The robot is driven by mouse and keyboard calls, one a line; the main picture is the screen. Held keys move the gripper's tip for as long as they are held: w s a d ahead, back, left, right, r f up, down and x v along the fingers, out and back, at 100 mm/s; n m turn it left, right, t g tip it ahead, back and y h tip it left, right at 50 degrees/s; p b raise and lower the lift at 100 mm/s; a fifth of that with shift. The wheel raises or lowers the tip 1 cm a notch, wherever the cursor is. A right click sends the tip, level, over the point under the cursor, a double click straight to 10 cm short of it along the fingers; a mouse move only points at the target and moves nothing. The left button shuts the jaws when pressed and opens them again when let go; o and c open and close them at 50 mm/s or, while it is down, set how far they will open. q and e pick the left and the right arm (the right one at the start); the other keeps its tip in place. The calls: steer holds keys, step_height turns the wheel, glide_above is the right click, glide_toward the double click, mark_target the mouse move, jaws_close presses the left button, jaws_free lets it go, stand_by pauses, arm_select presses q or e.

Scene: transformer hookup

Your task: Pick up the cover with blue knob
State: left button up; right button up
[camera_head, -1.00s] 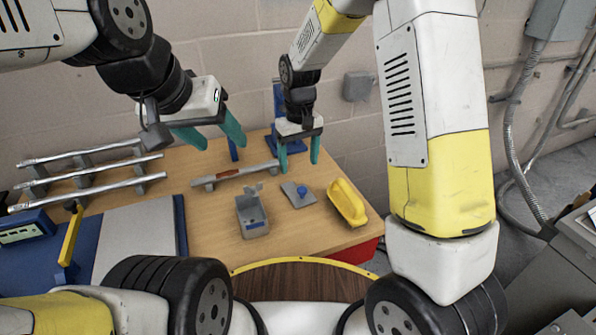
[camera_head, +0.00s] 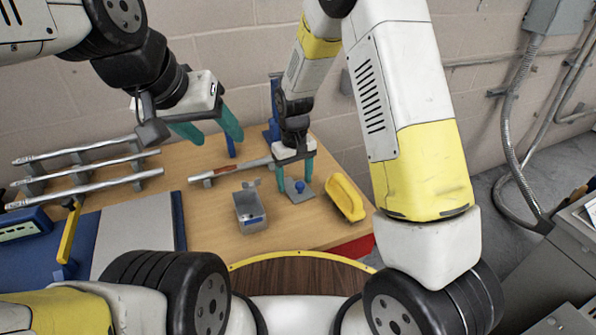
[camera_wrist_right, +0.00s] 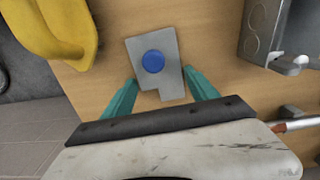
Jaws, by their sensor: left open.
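The cover with blue knob (camera_head: 300,191) is a flat grey plate lying on the wooden table. In the right wrist view the cover (camera_wrist_right: 143,84) lies just beyond the fingertips, with its round blue knob facing up. My right gripper (camera_head: 296,186) is open with teal fingers, close above the cover. In the right wrist view its fingers (camera_wrist_right: 160,88) stand apart on either side of the cover's near end, with nothing held. My left gripper (camera_head: 213,138) is open and empty, raised above the table's back left part.
A grey open box (camera_head: 249,211) stands left of the cover. A yellow piece (camera_head: 345,198) lies to its right. A rod with a red-brown part (camera_head: 230,171) rests on supports behind the box. Silver rods (camera_head: 90,170) lie on a rack at the left.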

steer(key=c, duration=0.9)
steer(key=shift+c, duration=0.2)
steer(key=shift+r, duration=0.1)
